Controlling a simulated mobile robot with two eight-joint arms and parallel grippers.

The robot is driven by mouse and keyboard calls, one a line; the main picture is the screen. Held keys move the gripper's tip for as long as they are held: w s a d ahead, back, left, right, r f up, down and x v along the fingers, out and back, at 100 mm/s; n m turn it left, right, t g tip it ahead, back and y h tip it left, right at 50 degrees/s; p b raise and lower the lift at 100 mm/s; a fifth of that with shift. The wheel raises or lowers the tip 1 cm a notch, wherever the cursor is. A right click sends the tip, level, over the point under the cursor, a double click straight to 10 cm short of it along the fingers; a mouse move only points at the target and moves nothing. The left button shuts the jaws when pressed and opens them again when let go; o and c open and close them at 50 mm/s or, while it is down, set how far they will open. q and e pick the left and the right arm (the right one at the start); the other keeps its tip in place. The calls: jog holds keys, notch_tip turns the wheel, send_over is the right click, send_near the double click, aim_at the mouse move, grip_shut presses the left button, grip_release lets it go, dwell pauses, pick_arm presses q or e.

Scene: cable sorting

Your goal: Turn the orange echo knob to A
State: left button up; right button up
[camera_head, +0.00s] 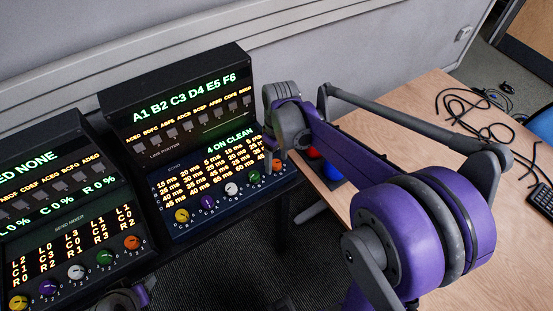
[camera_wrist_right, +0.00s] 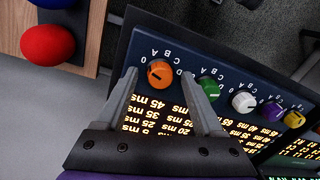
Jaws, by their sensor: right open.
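The orange echo knob (camera_wrist_right: 160,75) is at the end of the echo panel's knob row in the right wrist view. It also shows in the head view (camera_head: 277,165), below my right gripper (camera_head: 274,140). In the right wrist view my right gripper (camera_wrist_right: 160,78) is open. Its fingertips are on either side of the orange knob, and I cannot tell whether they touch it. A dark mark is on the knob's left side, among letters too small to read surely. A grey and purple part of my left arm shows at the bottom of the head view; its jaws are unclear.
Green (camera_wrist_right: 208,88), white (camera_wrist_right: 244,102), purple (camera_wrist_right: 271,112) and yellow (camera_wrist_right: 293,119) knobs follow in the same row. A send mixer panel (camera_head: 75,235) stands to the left. Loose black cables (camera_head: 465,105) lie on that table.

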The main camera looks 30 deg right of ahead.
jog(key=shift+f, duration=0.1)
grip_shut()
dwell(0.3)
jog(key=shift+m, duration=0.3)
jog(key=m, duration=0.2)
jog(key=shift+m, duration=0.3)
jog(key=shift+m+b, duration=0.45)
jog(key=shift+m, duration=1.45)
grip_release()
